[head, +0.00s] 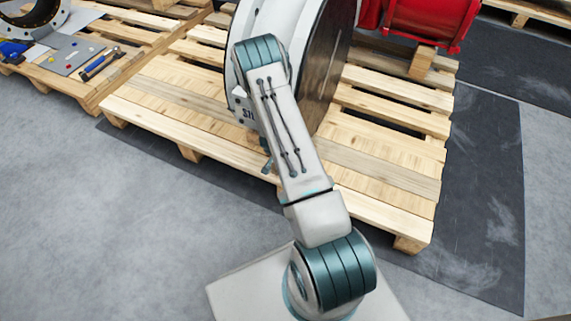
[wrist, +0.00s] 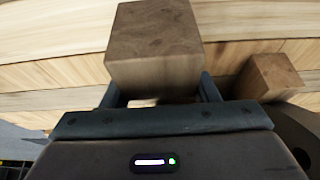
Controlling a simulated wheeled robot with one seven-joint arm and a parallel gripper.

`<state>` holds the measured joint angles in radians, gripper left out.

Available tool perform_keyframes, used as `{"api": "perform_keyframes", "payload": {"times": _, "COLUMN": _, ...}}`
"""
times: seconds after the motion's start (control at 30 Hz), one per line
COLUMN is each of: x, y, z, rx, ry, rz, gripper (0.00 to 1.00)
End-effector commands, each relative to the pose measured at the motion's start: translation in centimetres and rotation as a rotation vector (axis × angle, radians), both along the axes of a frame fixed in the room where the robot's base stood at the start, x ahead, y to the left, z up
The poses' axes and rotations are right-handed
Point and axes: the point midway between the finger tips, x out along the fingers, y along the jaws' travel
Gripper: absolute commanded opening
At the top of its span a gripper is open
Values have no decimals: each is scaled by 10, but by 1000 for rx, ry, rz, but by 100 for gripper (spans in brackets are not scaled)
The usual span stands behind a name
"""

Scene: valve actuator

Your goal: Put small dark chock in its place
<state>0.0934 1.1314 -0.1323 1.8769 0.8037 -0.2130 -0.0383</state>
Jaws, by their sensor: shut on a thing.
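In the wrist view, a brown wooden block (wrist: 155,45), darker than the planks behind it, sits between the fingers of my gripper (wrist: 160,85). I take it to be the small dark chock. The gripper is shut on it, with one finger at each side. A second brown block (wrist: 268,78) lies just right of the gripper on the pale planks. In the head view my arm hides the gripper and the held chock. Whether the chock touches the planks is unclear.
A wooden pallet (head: 385,178) carries a large white-rimmed disc valve (head: 320,70) and a red actuator (head: 430,25) with a pale wooden block (head: 422,62) by it. At left, another pallet (head: 110,75) holds a grey sheet (head: 75,55) and tools. The grey floor at front left is clear.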

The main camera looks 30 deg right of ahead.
Motion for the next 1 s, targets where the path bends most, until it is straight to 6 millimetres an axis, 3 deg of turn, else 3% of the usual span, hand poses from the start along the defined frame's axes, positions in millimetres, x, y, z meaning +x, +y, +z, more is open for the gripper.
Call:
{"api": "perform_keyframes", "payload": {"times": 0.13, "x": 3, "y": -5, "z": -4, "rx": 0, "ry": 0, "rz": 0, "gripper": 21}}
{"api": "perform_keyframes", "payload": {"times": 0.4, "x": 3, "y": -4, "z": -37, "rx": 0, "ry": 0, "rz": 0, "gripper": 21}}
{"api": "perform_keyframes", "payload": {"times": 0.77, "x": 3, "y": -4, "z": -39, "rx": 0, "ry": 0, "rz": 1, "gripper": 21}}
{"api": "perform_keyframes", "payload": {"times": 0.8, "x": 3, "y": -4, "z": -38, "rx": 0, "ry": 0, "rz": 1, "gripper": 60}}
{"api": "perform_keyframes", "payload": {"times": 0.87, "x": 3, "y": -4, "z": -38, "rx": 0, "ry": 0, "rz": 1, "gripper": 76}}
{"api": "perform_keyframes", "payload": {"times": 1.0, "x": 3, "y": -4, "z": -38, "rx": 1, "ry": 1, "rz": 1, "gripper": 76}}
